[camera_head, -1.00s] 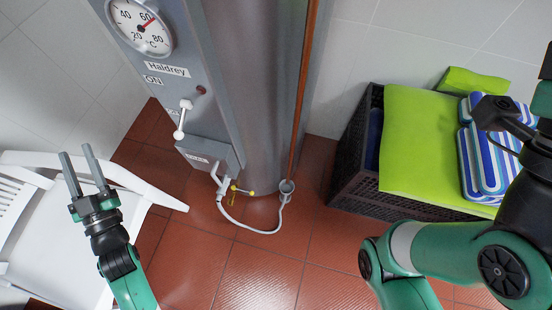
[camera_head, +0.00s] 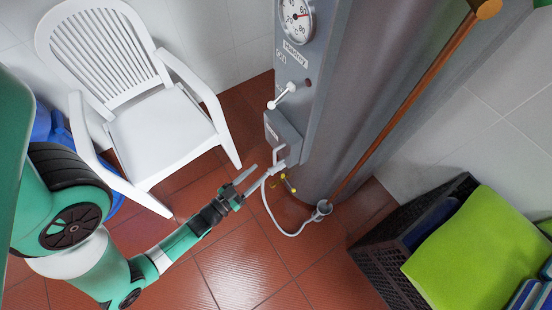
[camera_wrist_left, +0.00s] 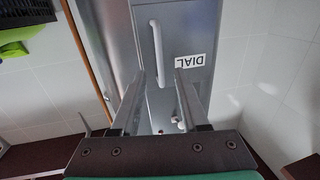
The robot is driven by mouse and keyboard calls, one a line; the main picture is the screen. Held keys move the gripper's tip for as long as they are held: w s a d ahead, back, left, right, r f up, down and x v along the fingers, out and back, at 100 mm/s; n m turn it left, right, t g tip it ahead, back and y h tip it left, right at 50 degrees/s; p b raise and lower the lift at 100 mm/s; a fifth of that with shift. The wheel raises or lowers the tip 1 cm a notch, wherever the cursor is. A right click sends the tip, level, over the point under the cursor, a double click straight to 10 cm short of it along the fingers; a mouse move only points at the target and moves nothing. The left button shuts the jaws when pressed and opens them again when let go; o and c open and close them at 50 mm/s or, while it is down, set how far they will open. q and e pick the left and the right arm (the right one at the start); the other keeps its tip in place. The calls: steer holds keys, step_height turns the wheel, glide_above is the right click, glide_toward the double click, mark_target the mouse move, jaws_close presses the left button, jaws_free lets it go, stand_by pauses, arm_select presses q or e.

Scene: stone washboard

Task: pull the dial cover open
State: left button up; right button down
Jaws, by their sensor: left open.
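The dial cover is a grey panel (camera_head: 284,134) low on the front of the grey column in the head view. In the left wrist view the cover (camera_wrist_left: 187,35) has a DIAL label, upside down in the picture, and a curved white handle (camera_wrist_left: 160,55). The cover looks closed. My left gripper (camera_head: 262,174) is open, with its fingers pointing toward the handle from the lower left. In the wrist view the handle lies between and just beyond the fingertips (camera_wrist_left: 159,75). I see no contact. My right gripper is not in view.
A white lever (camera_head: 281,96) and a round gauge (camera_head: 297,17) sit above the cover. A pale hose (camera_head: 270,210) loops below it beside yellow taps (camera_head: 289,184).

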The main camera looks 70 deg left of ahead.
mark_target(275, 165)
arm_select(q)
steer(key=b+x, duration=0.1)
steer(key=x, duration=0.8)
steer(key=shift+b, duration=0.4)
steer(key=shift+c, duration=0.2)
jaws_close()
stand_by(0.5)
